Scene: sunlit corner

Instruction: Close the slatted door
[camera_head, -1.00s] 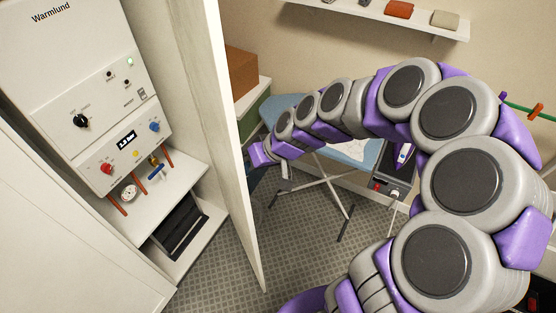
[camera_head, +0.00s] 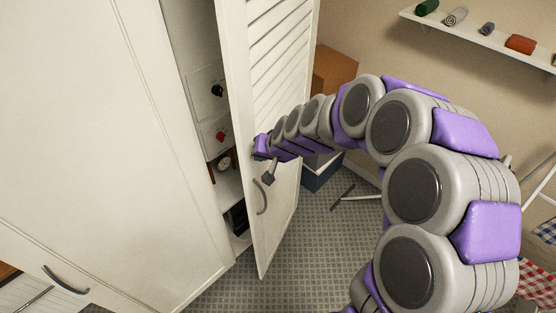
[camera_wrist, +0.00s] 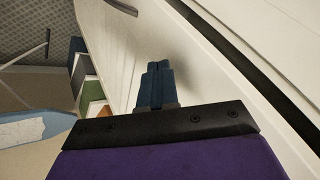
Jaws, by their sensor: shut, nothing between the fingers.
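The white slatted door (camera_head: 278,70) stands partly open in the head view, its slats in the upper part and a grey curved handle (camera_head: 262,198) lower down. A narrow gap on its left shows the cabinet inside with the boiler controls (camera_head: 214,110). My gripper (camera_head: 262,147) is at the outer face of the door, just above the handle. In the wrist view my gripper (camera_wrist: 158,75) has its blue-grey fingers together, empty, against or very close to the door's plain panel (camera_wrist: 190,75). Exact contact cannot be told.
A closed white door (camera_head: 100,140) with its own handle (camera_head: 66,282) is on the left. A wall shelf (camera_head: 475,45) with rolled towels is at upper right. A brown box (camera_head: 335,70) stands behind the slatted door.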

